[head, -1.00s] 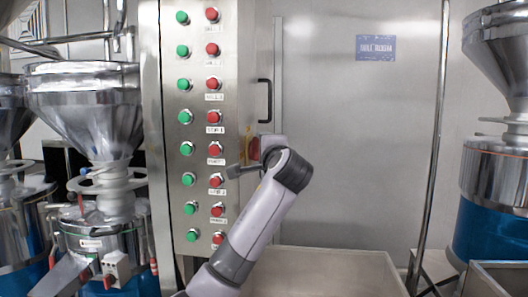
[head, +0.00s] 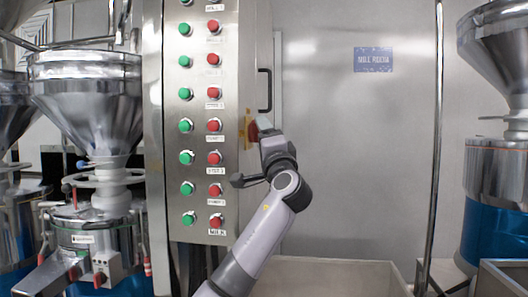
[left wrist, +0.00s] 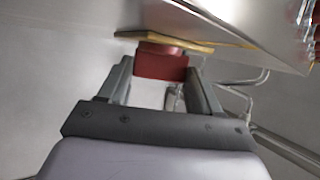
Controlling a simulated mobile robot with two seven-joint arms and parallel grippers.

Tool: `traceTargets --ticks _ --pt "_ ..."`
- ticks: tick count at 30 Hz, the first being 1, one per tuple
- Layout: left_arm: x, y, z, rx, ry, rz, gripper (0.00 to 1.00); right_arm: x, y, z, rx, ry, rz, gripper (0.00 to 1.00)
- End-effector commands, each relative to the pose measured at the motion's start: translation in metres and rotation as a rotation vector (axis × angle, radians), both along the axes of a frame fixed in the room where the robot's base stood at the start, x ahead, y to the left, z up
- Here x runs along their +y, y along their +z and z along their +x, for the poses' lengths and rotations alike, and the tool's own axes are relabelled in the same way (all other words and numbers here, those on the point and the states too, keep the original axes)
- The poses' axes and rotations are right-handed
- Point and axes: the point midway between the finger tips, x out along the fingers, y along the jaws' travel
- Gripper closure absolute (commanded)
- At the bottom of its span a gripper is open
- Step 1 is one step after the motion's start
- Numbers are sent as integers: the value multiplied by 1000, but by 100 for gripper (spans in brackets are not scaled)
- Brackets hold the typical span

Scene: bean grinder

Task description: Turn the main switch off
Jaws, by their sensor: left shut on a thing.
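The main switch is a red knob (head: 253,131) on a yellow plate (head: 246,128), on the right side face of the steel control cabinet (head: 256,60). In the left wrist view the red knob (left wrist: 160,64) sits between my two fingers, with the yellow plate (left wrist: 170,41) just beyond it. My left gripper (head: 263,127) is shut on the knob, which partly hides behind it in the head view; it also shows in the left wrist view (left wrist: 160,78). My right gripper is in neither view.
The cabinet front carries columns of green buttons (head: 186,125) and red buttons (head: 214,125). A black door handle (head: 266,90) is close above the gripper. A steel grinder hopper (head: 88,95) stands left. A pale bin (head: 330,275) stands low behind my arm.

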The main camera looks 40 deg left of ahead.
Motion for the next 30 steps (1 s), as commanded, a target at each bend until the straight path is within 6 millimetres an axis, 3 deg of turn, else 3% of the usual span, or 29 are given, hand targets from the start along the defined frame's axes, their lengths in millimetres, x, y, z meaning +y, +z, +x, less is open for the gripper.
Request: traceTargets --ticks 1,22,23,24,25,30 --pt "-1 -6 1 -13 -1 8 67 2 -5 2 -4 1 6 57" --pt "-1 -4 2 -66 0 37 67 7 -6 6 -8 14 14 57" --pt "-1 -4 2 -66 0 37 30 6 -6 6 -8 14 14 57" --pt "-1 -4 2 -66 0 37 17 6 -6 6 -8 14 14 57" --pt "-1 -3 2 -66 0 37 11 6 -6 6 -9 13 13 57" --pt "0 -3 1 -68 0 37 11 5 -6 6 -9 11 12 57"
